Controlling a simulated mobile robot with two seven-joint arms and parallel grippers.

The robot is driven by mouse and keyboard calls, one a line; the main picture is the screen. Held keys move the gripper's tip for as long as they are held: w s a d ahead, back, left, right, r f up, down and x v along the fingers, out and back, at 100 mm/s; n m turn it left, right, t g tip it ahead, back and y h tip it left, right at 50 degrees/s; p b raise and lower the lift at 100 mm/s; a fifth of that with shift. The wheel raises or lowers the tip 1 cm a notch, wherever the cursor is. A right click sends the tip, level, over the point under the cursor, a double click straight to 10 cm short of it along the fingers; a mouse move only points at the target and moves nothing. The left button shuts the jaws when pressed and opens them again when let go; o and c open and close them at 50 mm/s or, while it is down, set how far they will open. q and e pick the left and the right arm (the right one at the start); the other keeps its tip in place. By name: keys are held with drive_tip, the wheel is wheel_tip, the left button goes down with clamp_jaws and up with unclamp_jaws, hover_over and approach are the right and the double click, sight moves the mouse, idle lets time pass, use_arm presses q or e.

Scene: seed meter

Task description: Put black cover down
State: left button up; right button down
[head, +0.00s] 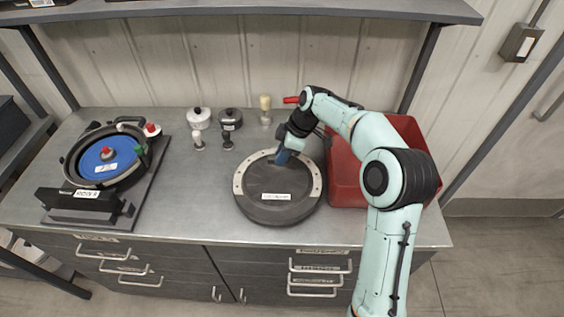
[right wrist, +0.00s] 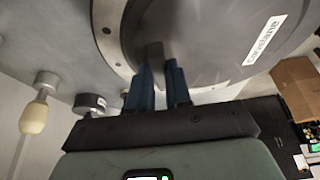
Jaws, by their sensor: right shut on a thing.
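The black cover (head: 275,211) is a round dark disc with a light ring and a white label. It is at the middle right of the metal workbench in the head view, and it fills the top of the right wrist view (right wrist: 205,40). My right gripper (head: 281,156) is at the cover's far edge. In the right wrist view its blue fingers (right wrist: 160,82) are shut on a grey tab of the cover. I cannot tell whether the cover touches the bench. My left gripper is not in view.
A seed meter with a blue disc (head: 106,160) stands at the bench's left. Small white and black knobs (head: 199,118) and a wooden-handled tool (head: 265,108) stand behind. A red bin (head: 345,178) is close right of the cover. Bare bench (head: 190,215) lies left of it.

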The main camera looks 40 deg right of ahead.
drive_tip(key=shift+f, duration=1.65)
drive_tip(key=c, duration=1.1)
unclamp_jaws()
drive_tip(key=shift+o, duration=0.2)
drive_tip(key=v, duration=1.2)
drive_tip(key=shift+p, duration=0.4)
drive_tip(key=shift+a+f, duration=0.1)
